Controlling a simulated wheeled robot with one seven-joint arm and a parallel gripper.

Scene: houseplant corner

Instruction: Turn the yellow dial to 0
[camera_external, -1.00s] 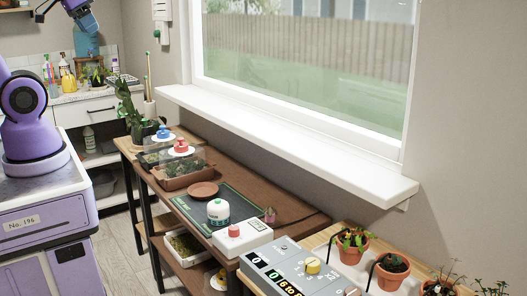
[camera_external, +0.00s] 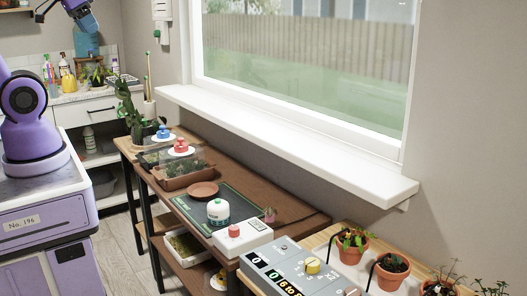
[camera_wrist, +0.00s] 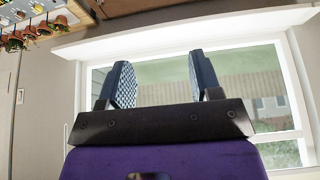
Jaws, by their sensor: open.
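The yellow dial (camera_external: 312,266) sits on top of a grey control box (camera_external: 283,264) at the lower middle of the external view. The box has dark number displays on its front, two reading 0, and a strip of text partly cut off. The dial's exact setting is too small to read. My gripper (camera_external: 40,14) is at the top left of the external view, far from the dial. In the wrist view my gripper (camera_wrist: 163,82) is open and empty, its two fingers apart in front of the window.
A white box with a red button (camera_external: 234,230) stands left of the control box. A white-green canister (camera_external: 218,211) and a terracotta saucer (camera_external: 203,189) are farther along the bench. Potted plants (camera_external: 351,250) stand right of the dial. The window sill (camera_external: 290,150) overhangs behind.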

